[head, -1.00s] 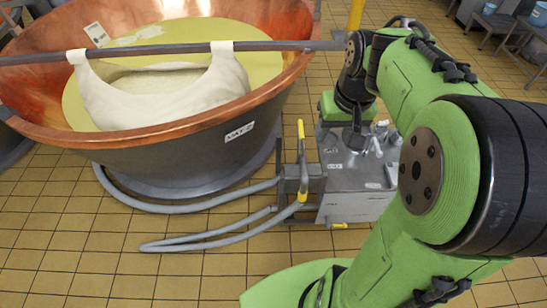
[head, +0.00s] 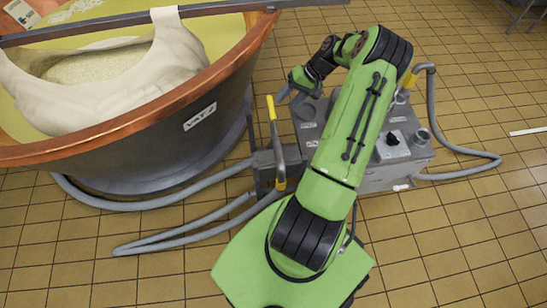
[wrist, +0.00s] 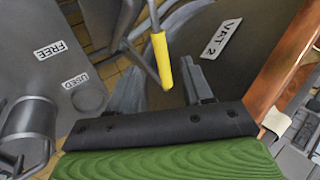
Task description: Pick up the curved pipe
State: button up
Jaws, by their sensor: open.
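I cannot tell for certain which part is the curved pipe. A bent grey metal piece (wrist: 12,166) shows at the lower left edge of the wrist view, by a grey cylinder (wrist: 28,118) on the cart top. My gripper (wrist: 162,76) is open, its two grey fingers apart with nothing held. The yellow grip of a lever (wrist: 162,62) shows beyond and between the fingers; contact cannot be told. In the head view my gripper (head: 283,95) is by the left end of the grey metal cart (head: 372,180), its fingers partly hidden.
A large copper vat (head: 212,75) with a cloth (head: 110,85) over a bar fills the left. The yellow lever (head: 273,108) stands between vat and cart. Grey hoses (head: 185,240) lie on the tiles; another hose (head: 465,152) loops right. Floor at right is mostly clear.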

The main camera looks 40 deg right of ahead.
aim_at(274, 113)
jog(key=b+x, duration=0.2)
jog(key=x, duration=0.8)
jog(key=shift+b, duration=0.35)
jog(key=shift+c, duration=0.6)
jog(key=shift+r, duration=0.15)
grip_shut()
